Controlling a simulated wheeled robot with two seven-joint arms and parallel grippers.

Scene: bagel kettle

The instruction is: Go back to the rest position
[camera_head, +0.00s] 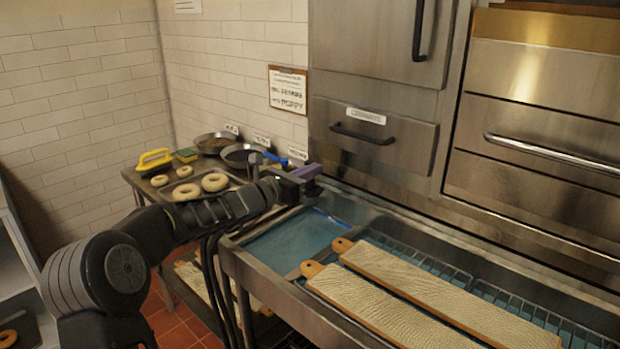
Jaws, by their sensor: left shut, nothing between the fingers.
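My left arm reaches in from the lower left, and my left gripper (309,172) is at its end, over the left end of the steel sink counter. Its fingers look closed with nothing held. It is in front of the steel cabinet and above the bluish water (295,240). My right arm and gripper are not in view.
Two long boards (435,290) lie across the sink over a wire rack. Steel ovens (540,130) stand at the right.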

